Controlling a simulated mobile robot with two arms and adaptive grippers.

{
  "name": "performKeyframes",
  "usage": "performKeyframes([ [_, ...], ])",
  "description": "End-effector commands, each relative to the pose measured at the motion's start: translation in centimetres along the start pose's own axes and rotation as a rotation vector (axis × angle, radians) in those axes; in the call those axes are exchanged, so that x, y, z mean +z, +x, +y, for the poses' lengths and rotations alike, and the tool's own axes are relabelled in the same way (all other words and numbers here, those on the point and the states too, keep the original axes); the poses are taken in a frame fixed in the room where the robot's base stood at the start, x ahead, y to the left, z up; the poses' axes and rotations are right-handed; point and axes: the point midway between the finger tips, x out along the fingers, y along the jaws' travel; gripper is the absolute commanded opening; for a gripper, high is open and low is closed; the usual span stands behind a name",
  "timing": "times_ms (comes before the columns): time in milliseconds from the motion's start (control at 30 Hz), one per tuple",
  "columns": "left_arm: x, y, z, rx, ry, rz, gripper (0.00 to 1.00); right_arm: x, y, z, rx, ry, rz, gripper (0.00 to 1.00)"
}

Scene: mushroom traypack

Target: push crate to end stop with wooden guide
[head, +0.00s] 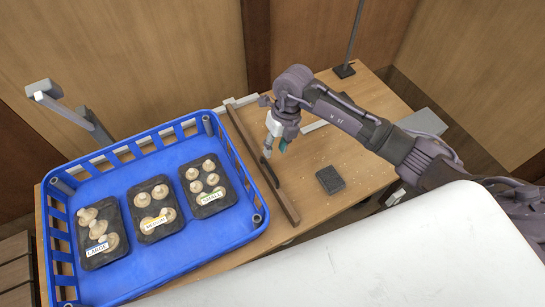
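A blue crate (233,240) stands on the left of the table. It holds three black trays of mushrooms labelled large (97,232), medium (155,208) and small (207,184). A long brown wooden guide (288,207) lies along the crate's right side, close to its wall. My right gripper (267,153) points down at the guide's right side, around its middle, by a short dark strip. Its fingertips are too small to tell whether they grip anything. My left gripper is out of view. I cannot clearly identify the end stop.
A small dark block (330,180) lies on the wooden table (365,108) right of the guide. A grey bracket on a post (62,100) rises behind the crate at left. A thin pole on a black base (344,70) stands at the back. A white surface (390,265) fills the front.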

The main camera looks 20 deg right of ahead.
Motion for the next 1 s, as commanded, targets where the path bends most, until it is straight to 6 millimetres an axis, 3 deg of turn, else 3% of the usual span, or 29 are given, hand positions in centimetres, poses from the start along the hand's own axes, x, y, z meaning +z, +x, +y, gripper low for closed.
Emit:
performKeyframes([
  [100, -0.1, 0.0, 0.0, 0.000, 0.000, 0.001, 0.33, 0.1, -2.2, 0.0, -0.001, 0.000, -0.003, 0.37],
  [233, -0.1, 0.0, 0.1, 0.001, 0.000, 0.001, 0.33, 0.1, -3.6, 0.0, 0.000, 0.000, -0.001, 0.37],
  [600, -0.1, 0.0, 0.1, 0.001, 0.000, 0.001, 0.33, 0.0, -4.2, 0.0, 0.000, 0.001, 0.000, 0.37],
  [833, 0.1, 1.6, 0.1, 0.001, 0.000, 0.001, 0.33, -0.1, -3.1, -1.3, 0.037, -0.121, 0.018, 0.00],
  [1000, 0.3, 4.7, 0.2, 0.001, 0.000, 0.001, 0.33, -0.3, -1.6, -4.2, 0.152, -0.451, 0.021, 0.00],
])
